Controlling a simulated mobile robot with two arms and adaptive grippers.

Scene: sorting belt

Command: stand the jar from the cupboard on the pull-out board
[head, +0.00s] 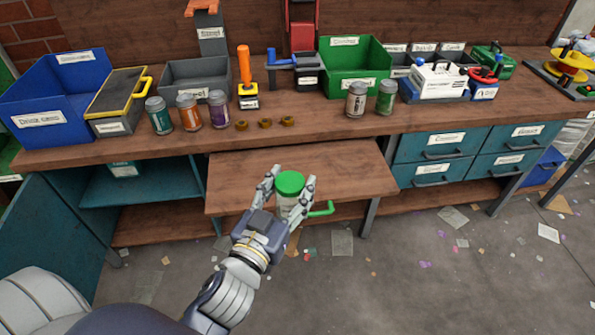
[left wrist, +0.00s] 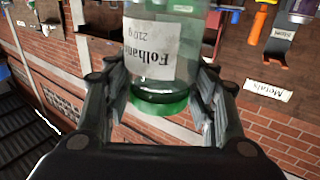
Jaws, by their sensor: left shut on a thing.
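The jar (head: 290,186) is clear with a green lid, upright in the head view. My left gripper (head: 288,192) is shut on it, one finger on each side. The left wrist view shows the jar (left wrist: 152,50) between the fingers, with a white label and its green lid toward the palm. The pull-out board (head: 330,168) is drawn out below the bench top, and its surface is bare. In the head view the jar overlaps the board's front edge; I cannot tell whether it touches the board. The cupboard (head: 135,187) stands open at the left. My right gripper is out of view.
The bench top (head: 300,132) holds several small jars, three brass nuts (head: 264,123), a blue bin (head: 60,95) and a green bin (head: 352,62). Drawers (head: 435,140) stand to the right. Scraps litter the floor.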

